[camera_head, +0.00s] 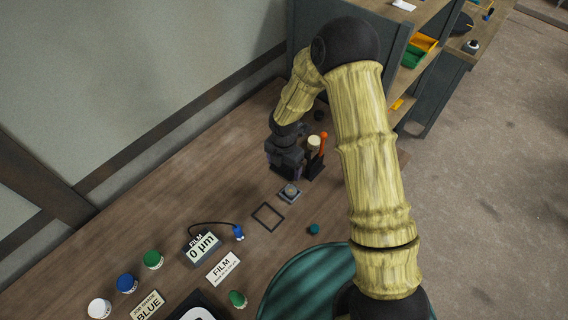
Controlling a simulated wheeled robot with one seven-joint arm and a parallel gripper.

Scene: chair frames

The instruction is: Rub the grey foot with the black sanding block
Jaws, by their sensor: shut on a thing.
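My gripper (286,162) is at the far part of the wooden bench, pointing down. It is shut on a dark thing low between its fingers, which looks like the black sanding block; the fingers hide most of it. A small grey square piece with a round tan top (290,192) lies on the bench just in front of my gripper, apart from it. It may be the grey foot, but it is too small to be sure.
A dark stand with a cream-topped piece (314,143) and an orange-tipped handle (323,136) is close right of my gripper. Nearer are a black square outline (268,217), a film gauge (203,248), paint pots (126,283) and a green round surface (308,285). Shelves (420,55) stand behind.

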